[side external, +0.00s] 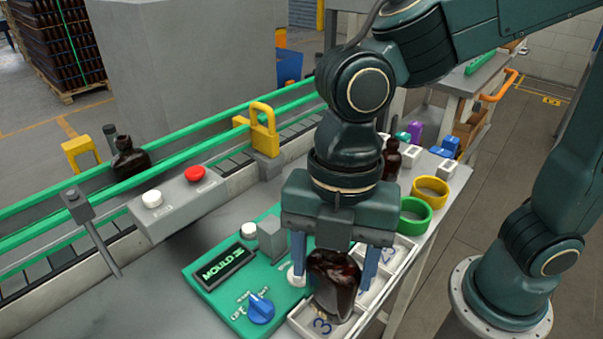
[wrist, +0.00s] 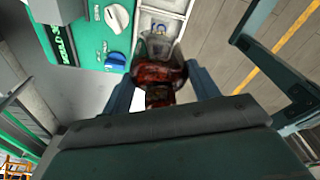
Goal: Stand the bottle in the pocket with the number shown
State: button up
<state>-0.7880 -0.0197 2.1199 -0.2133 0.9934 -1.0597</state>
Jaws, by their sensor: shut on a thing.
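My gripper (side external: 334,268) is shut on a dark amber bottle (side external: 333,290), with one blue finger on each side. The bottle also shows between the fingers in the wrist view (wrist: 162,80). It is over the near end of the white pocket tray (side external: 301,319); I cannot tell whether its base touches. A pocket number starting with 3 is partly hidden beside the bottle; other blue pocket numbers show behind. In the wrist view a pocket with a blue number (wrist: 158,28) lies beyond the bottle. The display (side external: 224,268) on the green panel reads MOULD and what looks like 35.
The green panel with a blue knob (side external: 261,309) lies left of the tray. Green (side external: 416,217) and yellow (side external: 430,192) rings and another amber bottle (side external: 391,160) stand behind. A bottle (side external: 130,158) stands on the green-railed conveyor, with a yellow clamp (side external: 264,130) along it.

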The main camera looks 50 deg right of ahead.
aim_at(332, 282)
jog(key=shift+f, duration=1.95)
jog(key=shift+f, duration=0.1)
jog(key=o, duration=1.1)
jog(key=shift+o, duration=0.2)
jog(key=r, duration=0.4)
jog(key=d+r, duration=0.1)
jog(key=r, duration=0.7)
jog(key=shift+w+d+r, duration=0.1)
jog(key=shift+w+d, duration=0.05)
jog(key=shift+w, duration=0.2)
